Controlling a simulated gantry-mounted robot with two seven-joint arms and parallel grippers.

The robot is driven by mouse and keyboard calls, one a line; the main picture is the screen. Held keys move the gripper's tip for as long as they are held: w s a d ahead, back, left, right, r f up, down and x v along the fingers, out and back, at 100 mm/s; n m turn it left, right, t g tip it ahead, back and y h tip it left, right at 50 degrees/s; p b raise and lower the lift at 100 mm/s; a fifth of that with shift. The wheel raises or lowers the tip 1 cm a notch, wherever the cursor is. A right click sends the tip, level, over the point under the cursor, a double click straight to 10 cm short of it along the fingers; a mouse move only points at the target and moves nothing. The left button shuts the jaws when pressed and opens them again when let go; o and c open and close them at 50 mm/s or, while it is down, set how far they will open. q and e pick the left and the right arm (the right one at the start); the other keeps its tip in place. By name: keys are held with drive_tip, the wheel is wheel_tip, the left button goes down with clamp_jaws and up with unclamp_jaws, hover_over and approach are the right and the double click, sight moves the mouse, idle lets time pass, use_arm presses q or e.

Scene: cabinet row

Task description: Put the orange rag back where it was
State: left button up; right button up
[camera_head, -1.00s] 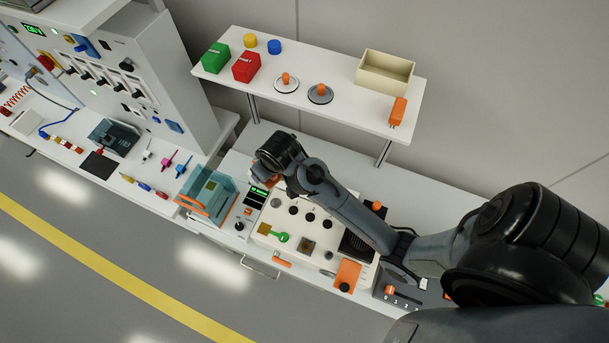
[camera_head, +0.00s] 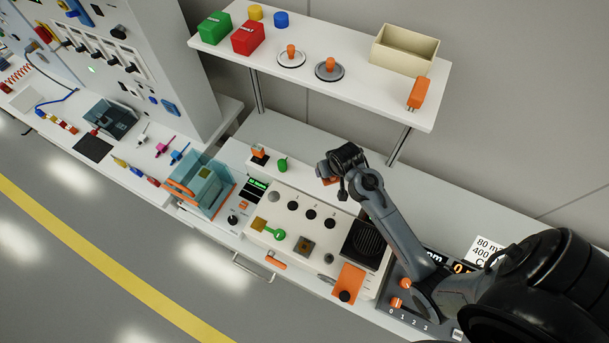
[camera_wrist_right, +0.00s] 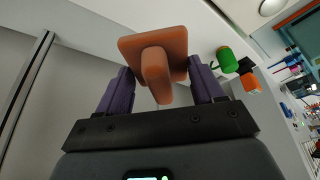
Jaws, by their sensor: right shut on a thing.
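My right gripper (camera_head: 325,172) is over the back part of the bench, above the cream control panel (camera_head: 328,223). It is shut on an orange-brown piece with a flat top and a thick middle ridge, which I take to be the orange rag (camera_head: 330,181). In the right wrist view the rag (camera_wrist_right: 155,52) sits between the two purple fingers of the right gripper (camera_wrist_right: 163,84). In the head view the arm partly hides the rag. My left gripper is not in view.
A white shelf (camera_head: 372,92) above the bench carries boxes, two orange-knobbed discs, a cream bin (camera_head: 404,49) and an orange-handled item (camera_head: 418,93). A green knob (camera_head: 282,165) and an orange-topped block (camera_head: 259,152) stand behind the panel. Bare bench lies behind my right arm.

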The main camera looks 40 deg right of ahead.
hover_over(303, 174)
drive_tip(key=s, duration=0.1)
drive_tip(key=f, duration=0.5)
drive_tip(key=shift+s+a+f, duration=0.1)
drive_tip(key=shift+s+a, duration=0.1)
drive_tip(key=shift+a, duration=0.2)
drive_tip(key=shift+f, duration=2.05)
drive_tip(key=shift+f, duration=0.1)
drive_tip(key=o, duration=0.9)
drive_tip(key=shift+o, duration=0.2)
